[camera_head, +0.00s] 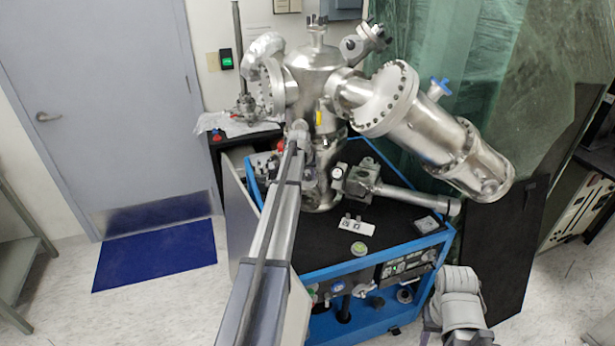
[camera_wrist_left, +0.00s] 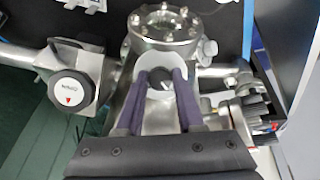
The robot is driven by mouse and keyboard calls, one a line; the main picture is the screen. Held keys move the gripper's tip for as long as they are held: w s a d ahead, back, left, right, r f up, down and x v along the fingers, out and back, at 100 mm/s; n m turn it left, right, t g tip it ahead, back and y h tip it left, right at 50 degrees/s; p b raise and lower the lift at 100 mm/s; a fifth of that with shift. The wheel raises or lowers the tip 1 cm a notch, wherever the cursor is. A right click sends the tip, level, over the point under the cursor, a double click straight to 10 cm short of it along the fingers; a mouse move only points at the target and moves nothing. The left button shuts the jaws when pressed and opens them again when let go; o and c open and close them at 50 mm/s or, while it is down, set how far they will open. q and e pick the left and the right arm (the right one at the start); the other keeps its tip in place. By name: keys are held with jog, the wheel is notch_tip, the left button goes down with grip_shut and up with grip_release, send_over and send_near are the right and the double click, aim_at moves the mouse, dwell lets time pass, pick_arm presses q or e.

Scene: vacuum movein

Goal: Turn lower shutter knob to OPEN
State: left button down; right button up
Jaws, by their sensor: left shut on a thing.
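My left gripper (camera_head: 299,136) reaches in from the bottom of the head view to the steel vacuum chamber (camera_head: 316,80). In the left wrist view, its two dark fingers (camera_wrist_left: 159,78) are shut on a dark round knob (camera_wrist_left: 158,84) on a steel body below a round flange. The fingers cover its sides, and I cannot read any mark on it. Beside it, a black knob with a white labelled face and a red triangle (camera_wrist_left: 70,92) stands free. A similar white-faced knob (camera_head: 338,173) shows in the head view.
The chamber stands on a blue-framed cart (camera_head: 440,243) with a black top. A steel tube ending in a cylinder (camera_head: 430,130) juts to the right. Valve handles (camera_wrist_left: 245,95) sit close to the fingers' right. A blue mat (camera_head: 155,255) and clear floor lie left.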

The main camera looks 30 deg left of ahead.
pick_arm(q)
jog(key=shift+m, duration=0.4)
jog(key=m, duration=0.3)
jog(key=shift+m+y, duration=0.4)
jog(key=m+y, duration=0.1)
jog(key=m, duration=0.3)
jog(key=shift+d, duration=0.1)
jog(key=m+b, duration=0.1)
jog(key=m, duration=0.3)
jog(key=shift+f+y, duration=0.1)
jog(key=shift+y, duration=0.3)
jog(key=shift+m+t+y+b, duration=0.35)
jog(key=shift+m+b, duration=0.2)
jog(key=shift+m, duration=1.55)
jog(key=c, duration=0.5)
grip_release()
